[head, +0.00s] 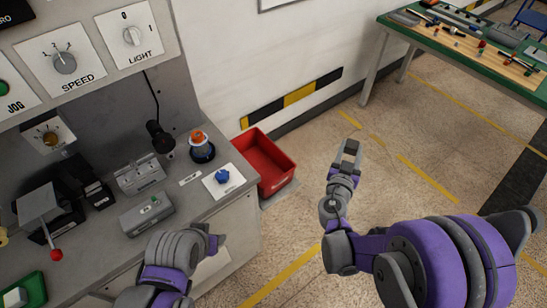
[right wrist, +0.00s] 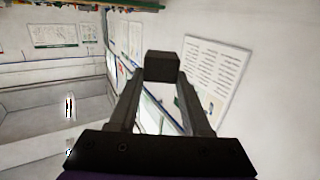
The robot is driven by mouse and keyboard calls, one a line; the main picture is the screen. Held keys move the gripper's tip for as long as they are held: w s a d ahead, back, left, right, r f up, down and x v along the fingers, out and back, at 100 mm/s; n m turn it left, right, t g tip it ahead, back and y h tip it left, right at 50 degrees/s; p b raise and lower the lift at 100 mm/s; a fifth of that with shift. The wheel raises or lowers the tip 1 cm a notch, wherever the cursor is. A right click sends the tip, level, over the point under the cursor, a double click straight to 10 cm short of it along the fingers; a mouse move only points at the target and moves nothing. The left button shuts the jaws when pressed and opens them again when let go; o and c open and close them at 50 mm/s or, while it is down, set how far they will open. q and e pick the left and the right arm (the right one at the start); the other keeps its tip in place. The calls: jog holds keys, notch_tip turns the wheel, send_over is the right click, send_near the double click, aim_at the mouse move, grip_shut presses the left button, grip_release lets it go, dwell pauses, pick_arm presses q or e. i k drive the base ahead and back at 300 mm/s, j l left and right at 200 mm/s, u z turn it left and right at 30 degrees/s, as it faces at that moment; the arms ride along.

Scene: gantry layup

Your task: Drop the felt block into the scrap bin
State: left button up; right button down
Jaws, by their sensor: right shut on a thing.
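The felt block (right wrist: 161,66) is a small dark grey block between the fingertips in the right wrist view. My right gripper (head: 348,150) is shut on it and holds it up over open floor in the head view. It also shows in the right wrist view (right wrist: 162,75). The scrap bin is a red open box (head: 280,183) on the floor beside the console. In the picture my right gripper is to the right of the bin and apart from it. My left gripper (head: 212,242) is low at the console's front edge; its fingers are too hidden to read.
A grey console (head: 185,205) with knobs, a blue knob (head: 222,176) and an orange-topped button (head: 199,140) fills the left. A green-edged workbench (head: 450,50) with tools stands at the back right. The floor between them is clear.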

aim_at(264, 170)
jog(key=i+l, duration=0.4)
jog(key=l, duration=0.15)
jog(key=i+l, duration=0.85)
jog(key=l, duration=0.3)
jog(key=i+l+u, duration=0.15)
jog(key=u, duration=1.9)
